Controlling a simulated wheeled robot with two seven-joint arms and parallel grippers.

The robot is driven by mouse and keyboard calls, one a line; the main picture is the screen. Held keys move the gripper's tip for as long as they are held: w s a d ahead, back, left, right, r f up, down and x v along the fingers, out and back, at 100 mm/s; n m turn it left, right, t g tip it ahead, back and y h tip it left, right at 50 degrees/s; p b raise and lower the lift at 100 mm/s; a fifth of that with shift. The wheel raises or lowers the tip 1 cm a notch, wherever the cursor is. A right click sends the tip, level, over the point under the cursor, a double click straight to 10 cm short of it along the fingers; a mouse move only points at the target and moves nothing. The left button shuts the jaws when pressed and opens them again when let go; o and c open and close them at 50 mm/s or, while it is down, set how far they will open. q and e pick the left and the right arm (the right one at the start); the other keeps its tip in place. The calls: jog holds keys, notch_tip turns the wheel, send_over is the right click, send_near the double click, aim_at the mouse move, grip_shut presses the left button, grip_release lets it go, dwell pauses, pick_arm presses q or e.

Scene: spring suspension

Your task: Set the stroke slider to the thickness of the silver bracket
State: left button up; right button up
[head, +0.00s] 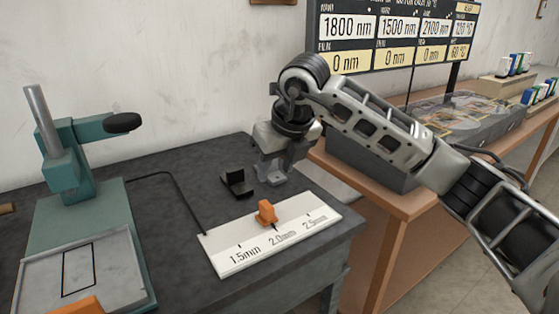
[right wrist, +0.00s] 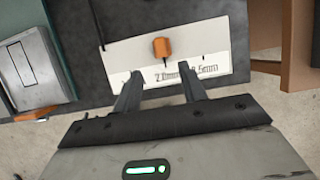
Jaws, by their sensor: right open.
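The orange stroke slider (head: 266,211) stands on a white scale plate (head: 222,262) marked 1.5mm, 2.0mm and 2.5mm. Its pointer is at about the 2.0mm mark. The slider also shows in the right wrist view (right wrist: 162,47), ahead of the fingers and apart from them. My right gripper (head: 276,178) is open, just behind the scale plate in the head view, with nothing seen between its fingers. A small black bracket (head: 237,184) lies on the dark table left of the gripper. I cannot make out a silver bracket. My left gripper is not in view.
A teal press stand (head: 66,165) with a grey plate (head: 125,268) is at the left; a black cable runs from it to the scale. A wooden bench (head: 405,203) with a display board (head: 395,40) stands to the right.

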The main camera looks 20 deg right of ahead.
jog(key=shift+v, duration=1.2)
